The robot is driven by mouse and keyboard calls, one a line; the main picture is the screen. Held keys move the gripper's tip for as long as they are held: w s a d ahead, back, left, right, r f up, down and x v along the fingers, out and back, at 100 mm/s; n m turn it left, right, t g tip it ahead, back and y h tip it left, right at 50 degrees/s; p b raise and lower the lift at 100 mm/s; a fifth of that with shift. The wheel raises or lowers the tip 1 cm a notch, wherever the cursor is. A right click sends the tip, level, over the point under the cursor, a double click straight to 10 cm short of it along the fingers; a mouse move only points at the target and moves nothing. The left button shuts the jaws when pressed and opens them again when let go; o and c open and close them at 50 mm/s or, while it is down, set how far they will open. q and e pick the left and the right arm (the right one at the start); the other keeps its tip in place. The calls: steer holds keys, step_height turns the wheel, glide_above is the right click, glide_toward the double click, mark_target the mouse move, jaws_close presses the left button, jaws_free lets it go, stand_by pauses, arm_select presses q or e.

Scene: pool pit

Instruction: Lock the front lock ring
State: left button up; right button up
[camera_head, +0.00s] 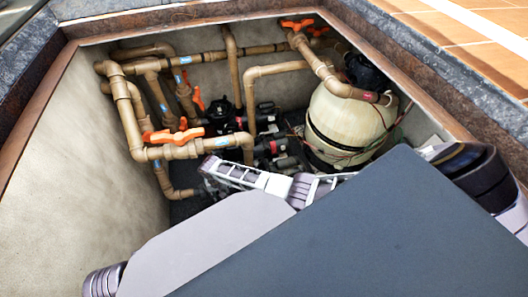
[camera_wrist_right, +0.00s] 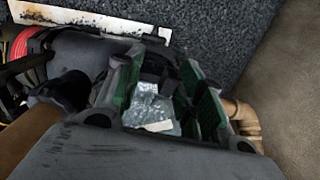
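My right gripper (camera_head: 208,167) reaches down into the pit at the end of my arm, close to the dark pump equipment; its fingertips are hard to make out there. In the right wrist view the right gripper (camera_wrist_right: 163,80) has its two green-padded fingers spread apart. A shiny grey, partly clear surface (camera_wrist_right: 155,108) shows between them; I cannot tell if the fingers touch it. The rear black-and-red pump (camera_head: 230,118) and the front one (camera_head: 270,146) stand on the pit floor. I cannot clearly make out the front lock ring in either view. My left gripper is out of view.
Tan pipes (camera_head: 127,108) with orange valve handles (camera_head: 172,134) run close to my right gripper on the left. A big cream filter tank (camera_head: 345,122) stands at the right. The concrete wall (camera_head: 75,170) bounds the left side. A red curved part (camera_wrist_right: 24,42) shows beside the gripper.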

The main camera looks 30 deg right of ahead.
steer(key=shift+s+d+f+n+b, duration=0.1)
steer(key=shift+s+d+n+b, duration=0.1)
steer(key=shift+d+n+b, duration=0.85)
steer(key=shift+s+d+f+n+b, duration=0.15)
steer(key=shift+d+n+b, duration=0.65)
steer(key=shift+d+n, duration=0.45)
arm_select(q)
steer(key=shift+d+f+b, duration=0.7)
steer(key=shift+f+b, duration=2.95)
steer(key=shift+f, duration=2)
arm_select(e)
step_height(320, 180, up, 14)
steer(key=n+p, duration=0.4)
steer(key=p, duration=0.3)
glide_above(230, 190)
steer(key=d, duration=0.4)
arm_select(q)
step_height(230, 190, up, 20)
steer(key=p, duration=1.2)
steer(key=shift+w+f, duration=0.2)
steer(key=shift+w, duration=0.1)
arm_select(e)
steer(key=s+d+f+m+t, duration=0.1)
steer(key=s+d+f, duration=0.3)
steer(key=f, duration=0.3)
steer(key=s+d+f+m+t, duration=0.1)
steer(key=s+d+f+m, duration=0.1)
steer(key=s+d+f, duration=0.2)
steer(key=shift+d+f, duration=1.15)
steer(key=shift+f, duration=0.25)
